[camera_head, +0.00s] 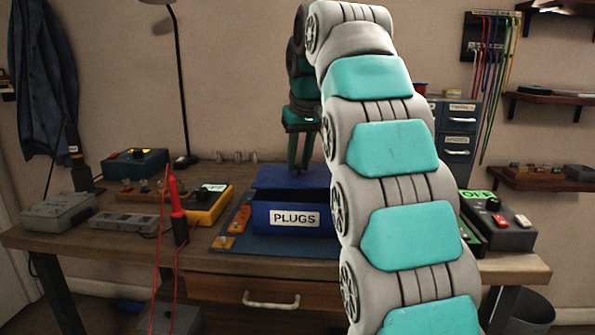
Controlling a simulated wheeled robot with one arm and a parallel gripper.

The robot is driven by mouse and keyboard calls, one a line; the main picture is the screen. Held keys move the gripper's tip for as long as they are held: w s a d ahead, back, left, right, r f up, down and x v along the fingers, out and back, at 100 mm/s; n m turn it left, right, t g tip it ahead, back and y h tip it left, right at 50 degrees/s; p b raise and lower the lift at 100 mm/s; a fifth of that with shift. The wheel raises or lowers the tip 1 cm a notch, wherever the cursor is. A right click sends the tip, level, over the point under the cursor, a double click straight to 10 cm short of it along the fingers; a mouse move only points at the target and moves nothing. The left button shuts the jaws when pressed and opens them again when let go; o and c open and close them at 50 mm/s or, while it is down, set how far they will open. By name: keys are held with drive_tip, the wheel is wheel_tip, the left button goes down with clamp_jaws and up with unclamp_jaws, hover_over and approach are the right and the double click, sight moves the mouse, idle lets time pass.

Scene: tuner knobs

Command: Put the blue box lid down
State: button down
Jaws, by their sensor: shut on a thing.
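The blue box (262,217) with a white PLUGS label stands on a dark mat on the workbench. Its blue lid (275,178) shows as a darker panel raised at the back of the box. My gripper (299,167) points down at the upper edge of the lid, with its fingers shut on it. The exact grip is small and hard to make out. My arm hides the right end of the box and lid.
A yellow device (207,205) and orange pieces (236,225) sit left of the box. A red probe (177,210) with red wires rises at the front. A lamp pole (181,90) is behind.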

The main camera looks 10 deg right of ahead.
sight(298, 172)
drive_tip(key=shift+w, duration=0.7)
drive_tip(key=shift+s+f, duration=0.1)
drive_tip(key=shift+f, duration=1.5)
drive_tip(key=c, duration=0.7)
unclamp_jaws()
drive_tip(key=shift+f, duration=0.1)
